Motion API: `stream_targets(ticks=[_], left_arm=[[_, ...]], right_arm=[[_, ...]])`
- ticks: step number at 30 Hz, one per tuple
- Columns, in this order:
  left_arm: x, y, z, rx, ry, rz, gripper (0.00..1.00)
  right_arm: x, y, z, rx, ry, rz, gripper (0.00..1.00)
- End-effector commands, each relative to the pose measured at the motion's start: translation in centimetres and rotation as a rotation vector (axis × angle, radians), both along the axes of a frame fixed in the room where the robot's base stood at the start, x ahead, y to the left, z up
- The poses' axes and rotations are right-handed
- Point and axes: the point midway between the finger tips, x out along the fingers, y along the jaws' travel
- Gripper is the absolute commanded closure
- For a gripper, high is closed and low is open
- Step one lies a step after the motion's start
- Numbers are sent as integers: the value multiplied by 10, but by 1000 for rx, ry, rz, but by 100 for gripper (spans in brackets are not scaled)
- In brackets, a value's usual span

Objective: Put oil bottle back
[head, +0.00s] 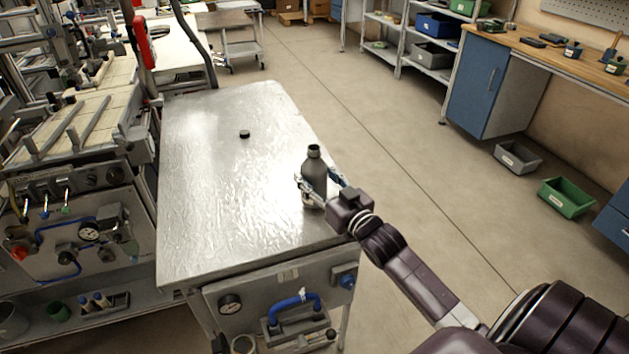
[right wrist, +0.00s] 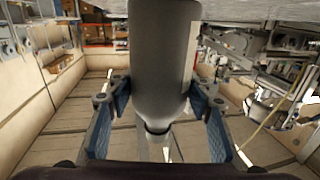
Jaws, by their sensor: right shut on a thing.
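The oil bottle (head: 315,172) is dark grey with a narrow neck. In the head view it stands upright at the right edge of the metal table (head: 215,200); I cannot tell whether its base touches the top. My right gripper (head: 324,194) is shut on the bottle from the right, its fingers around the lower body. In the right wrist view the bottle (right wrist: 162,60) fills the gap between the blue finger pads of the right gripper (right wrist: 160,108), its neck pointing down the picture. My left gripper is in neither view.
A small black cap-like disc (head: 244,134) lies alone on the table. A machine with a control panel (head: 75,225) stands left of the table. A blue workbench (head: 487,85) and grey and green bins (head: 566,197) are at right. Most of the tabletop is clear.

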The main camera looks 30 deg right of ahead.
Motion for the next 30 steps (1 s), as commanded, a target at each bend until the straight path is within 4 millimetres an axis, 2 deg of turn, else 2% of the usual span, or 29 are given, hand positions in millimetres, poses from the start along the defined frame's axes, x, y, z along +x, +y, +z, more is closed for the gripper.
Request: stream_targets(ticks=[4, 15, 16, 21, 30], left_arm=[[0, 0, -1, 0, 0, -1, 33], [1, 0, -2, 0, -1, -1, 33], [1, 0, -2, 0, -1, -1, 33], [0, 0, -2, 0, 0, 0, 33], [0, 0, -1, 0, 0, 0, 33]], right_arm=[[0, 0, -14, 1, -4, 0, 100], [0, 0, -18, 0, -5, 0, 100], [0, 0, -19, 0, -1, 0, 51], [0, 0, -19, 0, -1, 0, 34], [0, 0, -16, 0, -2, 0, 34]])
